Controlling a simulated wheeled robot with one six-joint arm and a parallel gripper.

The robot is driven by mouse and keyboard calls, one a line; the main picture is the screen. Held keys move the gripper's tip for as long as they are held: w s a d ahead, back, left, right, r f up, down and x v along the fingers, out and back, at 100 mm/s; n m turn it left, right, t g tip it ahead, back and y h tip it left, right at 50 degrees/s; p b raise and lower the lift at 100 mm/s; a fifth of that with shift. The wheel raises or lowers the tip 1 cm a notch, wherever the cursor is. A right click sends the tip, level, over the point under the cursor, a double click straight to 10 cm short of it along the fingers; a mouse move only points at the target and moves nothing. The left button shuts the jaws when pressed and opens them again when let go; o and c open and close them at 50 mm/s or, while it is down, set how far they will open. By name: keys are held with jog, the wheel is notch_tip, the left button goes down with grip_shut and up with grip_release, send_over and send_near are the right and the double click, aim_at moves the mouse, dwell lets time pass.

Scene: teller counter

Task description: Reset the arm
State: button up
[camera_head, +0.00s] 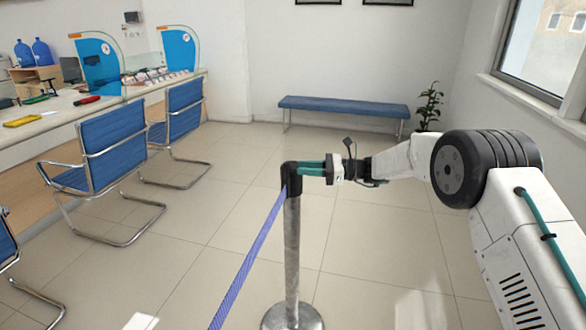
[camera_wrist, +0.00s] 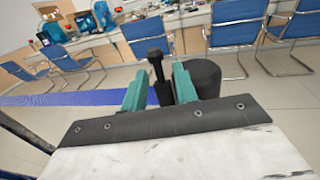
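My gripper (camera_head: 303,168) reaches left from my arm, with its teal fingertips at the black head of a metal stanchion (camera_head: 292,250). Its fingers stand apart in the wrist view (camera_wrist: 159,78), with a dark knobbed piece (camera_wrist: 157,56) between them and visible gaps beside it. I cannot tell whether the fingertips touch the stanchion head. A wide black cylinder (camera_wrist: 204,76) shows just right of the right finger. A blue belt (camera_head: 250,262) runs from the stanchion head down to the lower left. My arm is stretched out from the right.
Blue chairs (camera_head: 110,150) stand along the teller counter (camera_head: 60,112) on the left. A blue bench (camera_head: 345,105) and a potted plant (camera_head: 430,104) are at the back wall. The tiled floor (camera_head: 215,185) between chairs and stanchion is clear.

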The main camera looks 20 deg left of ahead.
jog(key=shift+v, duration=1)
jog(key=s+d+f+n+g+h, duration=0.1)
jog(key=s+d+f+n+h, duration=0.25)
jog(key=s+f, duration=0.25)
jog(key=s+d+r+n+t+h, duration=0.2)
jog(key=s+d+r, duration=0.4)
jog(key=s+d, duration=0.7)
jog(key=s+d+r+n+t+h, duration=0.3)
jog(key=s+d+r+n+h, duration=0.2)
jog(key=s+d, duration=0.9)
jog(key=s+d+r+n+t+h, duration=0.2)
jog(key=s+d+r+n+h, duration=0.2)
jog(key=s+d, duration=1)
jog(key=shift+d+r+h, duration=1.4)
jog(key=shift+r+h, duration=0.05)
jog(key=shift+s+a, duration=0.1)
jog(key=shift+s, duration=0.1)
